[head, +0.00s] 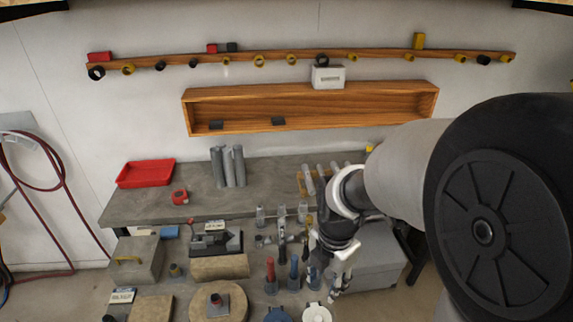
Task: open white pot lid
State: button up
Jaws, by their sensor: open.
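A white round lid (316,314) with a small dark knob shows at the bottom edge of the head view, partly cut off by the frame. It looks seated, but the pot beneath it cannot be seen. My gripper (324,284) is open and points downward, above and slightly right of the lid in the picture. It appears apart from the lid, with nothing clearly held between its fingers. The gap in depth cannot be judged from this one view.
A blue round lid (278,315) sits just left of the white one. Red-handled (270,273) and blue-handled (294,271) tools stand close by. A grey box (372,262) is at the right. A round wooden board (235,295) and a stone-like box (137,258) are left.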

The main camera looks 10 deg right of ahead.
jog(key=f+n, duration=0.2)
jog(key=b, duration=0.5)
send_near(319, 319)
jog(key=f, duration=0.8)
jog(key=shift+w+f, duration=0.2)
grip_shut()
